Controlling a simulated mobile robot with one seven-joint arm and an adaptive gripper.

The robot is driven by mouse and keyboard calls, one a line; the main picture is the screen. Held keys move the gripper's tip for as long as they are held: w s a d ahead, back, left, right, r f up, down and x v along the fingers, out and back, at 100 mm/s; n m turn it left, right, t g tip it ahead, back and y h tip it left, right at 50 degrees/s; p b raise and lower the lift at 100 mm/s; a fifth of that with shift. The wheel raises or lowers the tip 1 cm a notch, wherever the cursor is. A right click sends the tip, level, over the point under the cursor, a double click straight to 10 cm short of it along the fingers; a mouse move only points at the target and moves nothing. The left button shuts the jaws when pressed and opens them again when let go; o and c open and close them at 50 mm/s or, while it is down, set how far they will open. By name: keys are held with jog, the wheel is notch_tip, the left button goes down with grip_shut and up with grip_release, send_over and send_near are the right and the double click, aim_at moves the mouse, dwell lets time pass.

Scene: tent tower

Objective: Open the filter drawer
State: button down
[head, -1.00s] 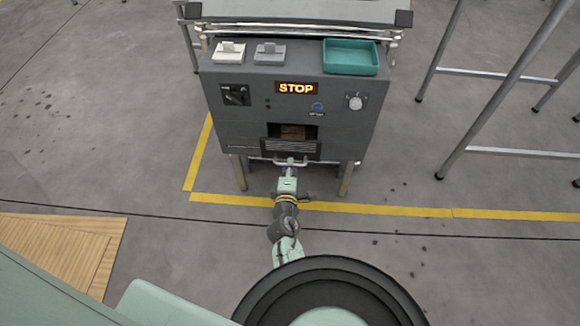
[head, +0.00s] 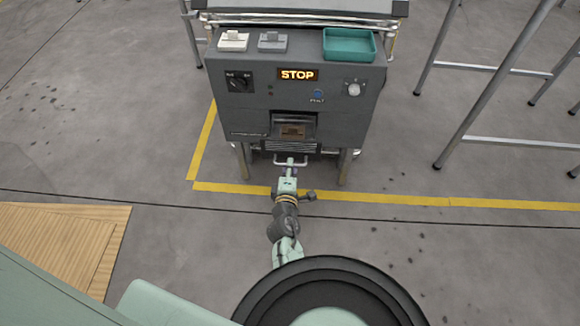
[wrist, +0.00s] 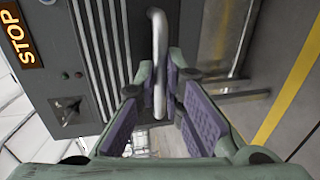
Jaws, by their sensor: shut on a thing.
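The filter drawer (head: 290,148) is a dark slatted front low on the grey machine (head: 225,105). It stands out from the machine face, with a dark recess and a brown block (head: 292,131) showing behind its top edge. Its pale metal bar handle (head: 281,163) is on the front. My gripper (head: 290,163) is shut on the handle. In the wrist view the handle (wrist: 158,40) runs down between the purple finger pads of my gripper (wrist: 160,100), and the slatted drawer front (wrist: 105,50) is beyond it. How far the drawer extends inside is hidden.
A lit STOP sign (head: 298,74), a black switch (head: 238,81) and a knob (head: 354,89) are on the machine face. A teal tray (head: 349,57) is on top. Metal frame legs (head: 492,85) stand at right. The floor in front is open.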

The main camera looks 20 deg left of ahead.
jog(key=shift+s+f, duration=0.1)
jog(key=shift+f, duration=0.25)
jog(key=c, duration=2)
grip_release()
jog(key=shift+o, duration=0.2)
jog(key=shift+r, duration=0.2)
